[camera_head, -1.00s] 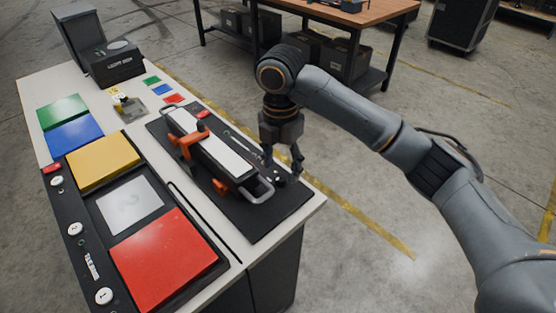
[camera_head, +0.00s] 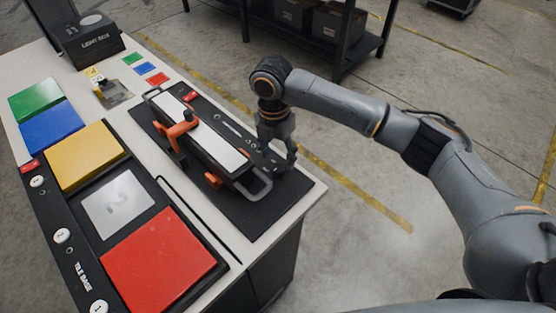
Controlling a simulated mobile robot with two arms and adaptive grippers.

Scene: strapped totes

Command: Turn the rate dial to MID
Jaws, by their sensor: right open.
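My right gripper (camera_head: 275,160) is open and points down over the near right end of the black panel (camera_head: 258,211). Its fingers are spread just above the far edge strip of the panel. No dial can be made out clearly; small dark parts under and between the fingers are largely hidden by the gripper. I cannot tell whether the fingers touch anything. No MID mark is readable. My left gripper is not in view.
On the panel, beside the gripper, stands a long white-topped fixture (camera_head: 218,147) with an orange clamp (camera_head: 178,130) and grey end handles. Coloured tiles, including a red one (camera_head: 158,260), lie at the left.

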